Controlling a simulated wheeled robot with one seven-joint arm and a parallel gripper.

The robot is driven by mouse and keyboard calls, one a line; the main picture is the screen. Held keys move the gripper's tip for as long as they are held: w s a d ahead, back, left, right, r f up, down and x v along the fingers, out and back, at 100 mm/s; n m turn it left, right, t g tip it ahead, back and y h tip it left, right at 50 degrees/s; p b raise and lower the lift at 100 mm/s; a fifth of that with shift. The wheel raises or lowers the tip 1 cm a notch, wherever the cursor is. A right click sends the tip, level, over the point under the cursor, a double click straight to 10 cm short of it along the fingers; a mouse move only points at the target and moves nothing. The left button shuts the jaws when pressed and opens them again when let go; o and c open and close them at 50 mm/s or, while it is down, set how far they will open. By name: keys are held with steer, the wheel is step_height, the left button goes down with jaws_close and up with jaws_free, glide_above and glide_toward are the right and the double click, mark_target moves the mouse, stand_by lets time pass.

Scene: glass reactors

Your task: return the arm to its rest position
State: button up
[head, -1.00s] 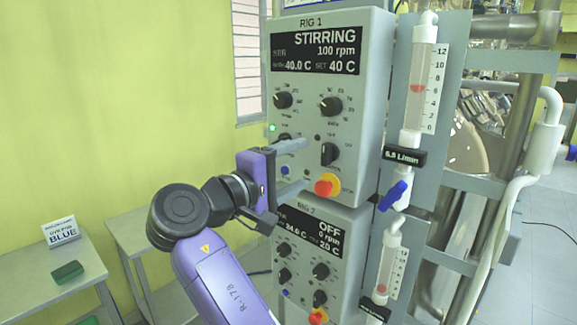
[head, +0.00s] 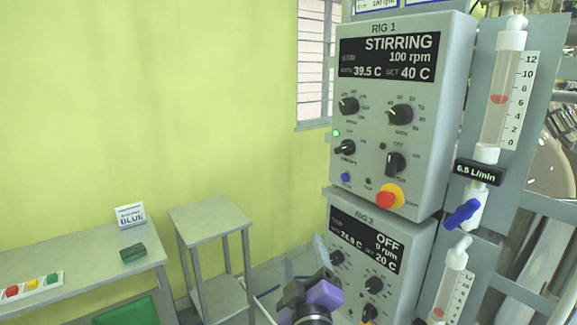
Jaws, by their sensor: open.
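My arm shows only at the bottom edge of the head view. My gripper (head: 312,292), purple and dark grey, is low in front of the lower control box. It is open and I see nothing held in it. Most of the arm is out of the picture. The RIG 1 control box (head: 455,120) stands clear of the gripper, above and to its right. Its display reads STIRRING, 100 rpm, 39.5 C, set 40 C.
The lower box (head: 408,245) reads OFF. A flowmeter (head: 497,110) with a blue valve (head: 463,215) stands right of the boxes. A small grey table (head: 208,222) and a bench (head: 85,262) with a green block (head: 132,252) stand at left. The yellow wall behind is bare.

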steer(key=s+d+f+m+y, duration=0.1)
steer(key=s+d+f+m, duration=0.15)
steer(key=s+f, duration=0.45)
steer(key=s+d+f+m+y, duration=0.1)
steer(key=s+d+f+m, duration=0.15)
steer(key=s, duration=0.85)
steer(key=s+d+f+m+g+h, duration=0.1)
steer(key=s+d, duration=0.3)
steer(key=s, duration=0.5)
steer(key=s+d+f+m+g+h, duration=0.1)
steer(key=s+d+f+m, duration=0.1)
steer(key=s, duration=0.8)
steer(key=s+d+f+m+g+h+b, duration=0.1)
steer(key=s+d+f+m+g, duration=0.1)
steer(key=s+d, duration=0.4)
steer(key=s+f, duration=0.1)
steer(key=s, duration=0.3)
steer(key=shift+s+f, duration=0.2)
steer(key=shift+d, duration=0.1)
steer(key=shift+c, duration=0.4)
